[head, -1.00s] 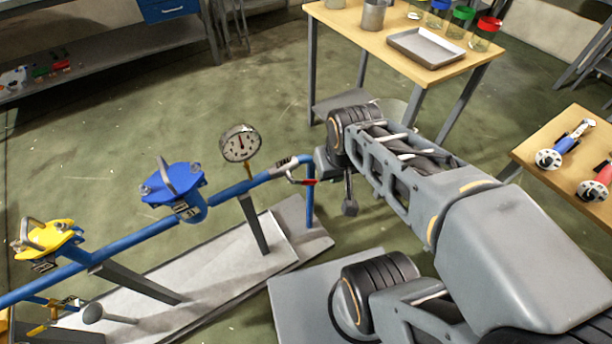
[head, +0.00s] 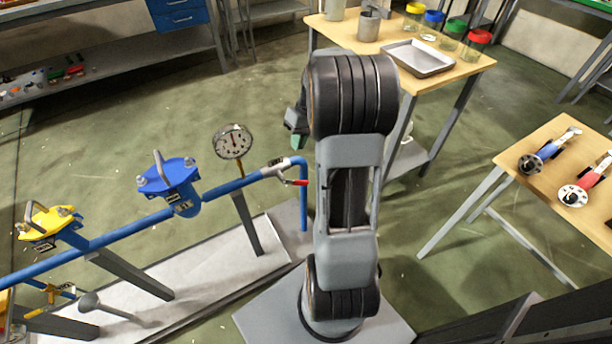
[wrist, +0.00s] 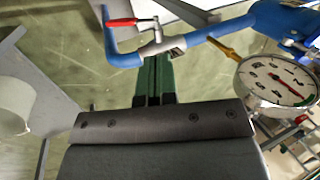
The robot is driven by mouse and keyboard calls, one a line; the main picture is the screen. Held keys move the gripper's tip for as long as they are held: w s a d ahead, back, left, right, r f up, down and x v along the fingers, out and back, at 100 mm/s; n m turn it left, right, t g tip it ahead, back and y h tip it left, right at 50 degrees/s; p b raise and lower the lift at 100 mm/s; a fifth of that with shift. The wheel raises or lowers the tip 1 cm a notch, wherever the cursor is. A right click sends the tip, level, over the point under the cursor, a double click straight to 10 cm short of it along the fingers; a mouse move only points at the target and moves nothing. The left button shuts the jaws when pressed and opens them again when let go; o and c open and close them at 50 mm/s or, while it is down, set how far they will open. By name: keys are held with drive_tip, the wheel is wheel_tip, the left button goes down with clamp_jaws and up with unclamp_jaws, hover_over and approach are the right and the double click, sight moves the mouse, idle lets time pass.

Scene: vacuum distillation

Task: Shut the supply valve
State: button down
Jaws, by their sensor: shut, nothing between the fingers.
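A small valve (head: 275,165) with a red lever (head: 296,182) sits on the blue pipe, close to its right-hand bend. In the wrist view the red lever (wrist: 133,22) reaches left from the valve body (wrist: 155,42), over the pipe. I see no label naming it the supply valve. My gripper (head: 297,141) is behind the pipe's end in the head view, partly hidden by my arm. In the wrist view its green fingers (wrist: 153,60) are together and empty. They point toward the valve body and appear close to it; I cannot tell whether they touch.
A pressure gauge (head: 233,142) stands on the pipe beside the valve. A blue-lidded vessel (head: 170,178) and a yellow-lidded one (head: 45,222) are farther left. A yellow-handled valve (head: 48,300) is at lower left. Wooden tables (head: 470,75) stand at the right.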

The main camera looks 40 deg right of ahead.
sight(303, 181)
drive_tip(key=d+f+t+y, duration=0.1)
drive_tip(key=d+f+y, duration=0.2)
drive_tip(key=d+f, duration=0.7)
drive_tip(key=b+x, duration=0.1)
drive_tip(key=x, duration=0.8)
drive_tip(key=shift+s+f+b, duration=0.1)
drive_tip(key=shift+f+b, duration=0.1)
drive_tip(key=shift+b, duration=0.2)
drive_tip(key=shift+x, duration=0.85)
drive_tip(key=shift+a, duration=0.1)
